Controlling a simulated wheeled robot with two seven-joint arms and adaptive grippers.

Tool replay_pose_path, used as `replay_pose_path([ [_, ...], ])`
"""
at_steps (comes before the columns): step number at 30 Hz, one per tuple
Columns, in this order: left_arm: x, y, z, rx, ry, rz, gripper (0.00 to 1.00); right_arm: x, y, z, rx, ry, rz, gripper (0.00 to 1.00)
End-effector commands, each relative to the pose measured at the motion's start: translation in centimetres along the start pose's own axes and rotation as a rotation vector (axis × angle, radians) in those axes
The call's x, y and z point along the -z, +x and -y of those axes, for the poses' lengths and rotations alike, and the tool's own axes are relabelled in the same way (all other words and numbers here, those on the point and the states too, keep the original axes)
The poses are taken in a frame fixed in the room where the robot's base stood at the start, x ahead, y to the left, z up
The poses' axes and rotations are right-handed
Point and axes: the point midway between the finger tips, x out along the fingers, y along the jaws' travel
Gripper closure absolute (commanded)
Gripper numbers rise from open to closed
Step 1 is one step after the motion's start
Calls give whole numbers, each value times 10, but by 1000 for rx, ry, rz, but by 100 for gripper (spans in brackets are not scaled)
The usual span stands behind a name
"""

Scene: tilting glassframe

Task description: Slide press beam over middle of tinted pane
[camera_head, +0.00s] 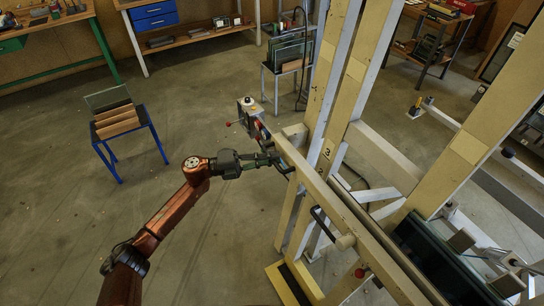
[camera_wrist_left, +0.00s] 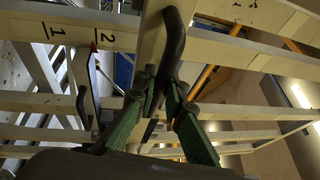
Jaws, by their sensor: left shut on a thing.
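The press beam (camera_head: 325,195) is a long cream bar running diagonally across the tilting frame. My left gripper (camera_head: 279,161) is at its far end, shut on a dark curved handle there. In the left wrist view the handle (camera_wrist_left: 174,45) runs between the green fingers of my left gripper (camera_wrist_left: 163,88), with the pale beam behind it. A second dark handle (camera_head: 321,223) sits farther along the beam. The tinted pane (camera_head: 435,250) is a dark green sheet low in the frame at the right; the beam and uprights hide part of it. My right gripper is out of view.
Tall cream uprights (camera_head: 352,75) stand close to the right of my left gripper. The wrist view shows rails marked 1 and 2 (camera_wrist_left: 75,35) and a small red pointer. A blue-legged rack (camera_head: 117,125) holds panes at the left. Floor between is clear.

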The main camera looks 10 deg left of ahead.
Motion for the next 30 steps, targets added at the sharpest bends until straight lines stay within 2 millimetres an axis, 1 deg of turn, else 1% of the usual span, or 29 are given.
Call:
replay_pose_path([
  [1,2,0,-3,-4,-2,-5,100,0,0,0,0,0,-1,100],
  [5,2,0,-3,-4,-2,-4,100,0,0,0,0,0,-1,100],
  [6,2,0,-3,-4,-2,-4,87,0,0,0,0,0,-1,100],
  [13,1,0,-1,-2,-1,-1,71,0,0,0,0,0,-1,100],
  [20,0,0,0,-1,0,0,71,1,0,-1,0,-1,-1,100],
  [23,0,-4,0,-1,-1,1,71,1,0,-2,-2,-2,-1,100],
  [26,-1,-14,-1,-3,-1,3,71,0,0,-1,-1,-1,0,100],
  [29,-1,-32,-1,-3,-2,3,71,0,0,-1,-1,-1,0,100],
  [30,-1,-41,-1,-4,-2,4,71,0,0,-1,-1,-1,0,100],
])
